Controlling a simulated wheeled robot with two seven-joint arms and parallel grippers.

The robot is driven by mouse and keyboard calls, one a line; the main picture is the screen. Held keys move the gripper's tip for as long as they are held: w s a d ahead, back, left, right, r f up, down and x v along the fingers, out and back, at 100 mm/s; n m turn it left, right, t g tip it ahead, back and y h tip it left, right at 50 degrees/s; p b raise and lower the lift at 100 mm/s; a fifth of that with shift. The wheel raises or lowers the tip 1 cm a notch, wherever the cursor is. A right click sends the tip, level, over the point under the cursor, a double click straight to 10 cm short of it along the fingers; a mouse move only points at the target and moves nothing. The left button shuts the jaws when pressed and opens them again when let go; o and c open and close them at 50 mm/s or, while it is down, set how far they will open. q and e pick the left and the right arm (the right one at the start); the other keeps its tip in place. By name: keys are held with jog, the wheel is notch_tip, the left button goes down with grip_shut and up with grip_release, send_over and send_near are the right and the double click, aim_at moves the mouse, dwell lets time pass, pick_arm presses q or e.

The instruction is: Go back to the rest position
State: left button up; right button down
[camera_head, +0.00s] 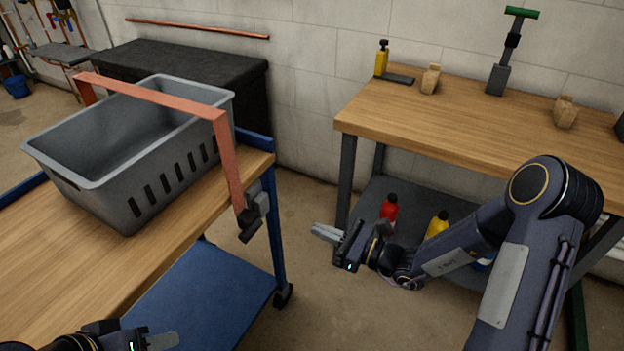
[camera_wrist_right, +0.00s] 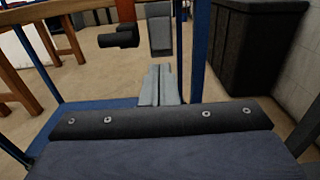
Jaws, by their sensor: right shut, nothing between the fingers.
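My right gripper (camera_head: 326,233) is shut and empty, held in the open gap between the cart and the workbench. Its two fingers also show pressed together in the right wrist view (camera_wrist_right: 160,86). My left gripper (camera_head: 160,341) is at the bottom left edge, over the near end of the cart; it is partly cut off, and I cannot tell whether its fingers are apart. A grey slotted basket (camera_head: 180,190) stands on the cart's wooden top (camera_head: 60,265), apart from my right gripper. It looks empty.
A black cabinet (camera_head: 190,68) is behind. Bare floor lies between cart and bench.

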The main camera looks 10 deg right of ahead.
jog(key=s+r+n+g+h, duration=0.1)
jog(key=s+r+n+g, duration=0.8)
jog(key=s+n, duration=0.6)
jog(key=s+d+n+t+h, duration=0.4)
jog(key=s+d+n+h, duration=0.4)
jog(key=s+d+h, duration=0.25)
notch_tip(320, 180, up, 19)
jog(key=p, duration=1.8)
jog(key=shift+d+f+n+y, duration=0.15)
jog(key=shift+d+n+y, duration=0.15)
jog(key=shift+d+y, duration=0.05)
